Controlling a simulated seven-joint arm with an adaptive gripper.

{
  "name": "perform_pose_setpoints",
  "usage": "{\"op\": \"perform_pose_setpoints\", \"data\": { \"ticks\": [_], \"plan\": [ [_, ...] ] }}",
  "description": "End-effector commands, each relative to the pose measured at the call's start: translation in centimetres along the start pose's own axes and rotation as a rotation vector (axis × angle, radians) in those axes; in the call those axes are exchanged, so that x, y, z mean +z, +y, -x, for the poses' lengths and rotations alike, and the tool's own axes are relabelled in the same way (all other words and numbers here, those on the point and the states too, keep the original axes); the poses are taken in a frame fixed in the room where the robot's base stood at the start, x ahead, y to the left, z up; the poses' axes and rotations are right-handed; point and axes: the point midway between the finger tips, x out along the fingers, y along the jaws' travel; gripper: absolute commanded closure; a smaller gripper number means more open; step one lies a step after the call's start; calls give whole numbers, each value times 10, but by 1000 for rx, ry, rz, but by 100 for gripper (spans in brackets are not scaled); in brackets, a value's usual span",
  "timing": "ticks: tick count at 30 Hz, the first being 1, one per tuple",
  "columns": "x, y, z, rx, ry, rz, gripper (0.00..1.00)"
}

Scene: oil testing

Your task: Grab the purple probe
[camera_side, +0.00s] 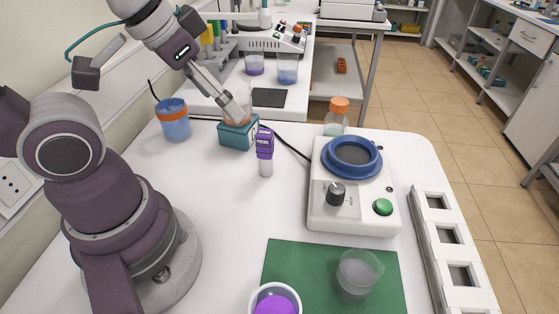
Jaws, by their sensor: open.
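The purple probe (265,146) has a purple upper body and a pale lower end. It appears upright just in front and to the right of a small teal box (238,134). My gripper (240,116) reaches down from the upper left over the teal box, behind and to the left of the probe. Its fingers are open and apart from the probe. Something brownish shows around the fingertips at the top of the box; I cannot tell what it is.
A blue cup with an orange band (173,121) stands left. An orange-capped jar (337,117) stands behind a white hotplate (353,205) with a blue ring. A green mat (290,262) with a clear beaker (357,275), a purple-filled cup (275,299) and a white rack (451,250) are nearer.

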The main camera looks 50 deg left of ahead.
Motion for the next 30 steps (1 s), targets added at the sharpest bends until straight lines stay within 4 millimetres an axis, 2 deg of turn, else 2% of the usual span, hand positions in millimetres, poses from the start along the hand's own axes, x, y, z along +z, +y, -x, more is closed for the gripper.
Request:
{"op": "perform_pose_setpoints", "data": {
  "ticks": [11, 14, 18, 21, 26, 30],
  "plan": [
    [-3, -1, -3, -7, -12, 30, 37],
    [-15, -7, -17, -53, -57, 174, 37],
    [-36, -18, -52, -174, -102, 437, 37],
    [-43, -23, -74, -254, -105, 570, 37],
    [-46, -28, -94, -316, -98, 662, 37],
    [-40, -36, -120, -321, -99, 668, 37]
  ]
}}
